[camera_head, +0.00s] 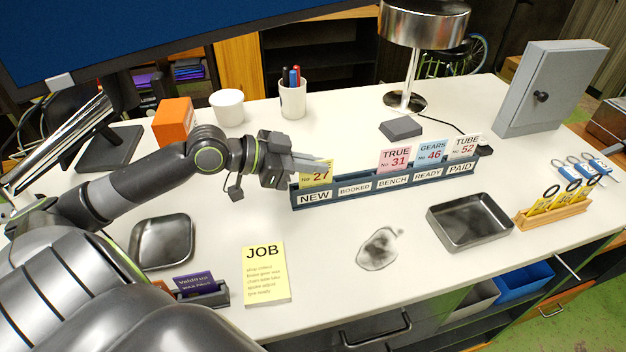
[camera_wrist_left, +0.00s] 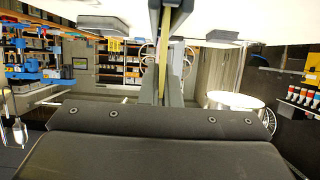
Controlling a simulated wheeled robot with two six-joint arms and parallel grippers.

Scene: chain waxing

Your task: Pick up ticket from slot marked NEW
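The fingers hide part of the ticket's top in the head view. My right gripper is not in view.
Pink (camera_head: 395,158), blue (camera_head: 431,152) and white (camera_head: 465,146) tickets stand in other slots of the rack. A yellow JOB sheet (camera_head: 265,273), a metal tray (camera_head: 470,222) and a grey smudge (camera_head: 379,249) are in front. A lamp (camera_head: 405,100) and pen cup (camera_head: 292,100) stand behind.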

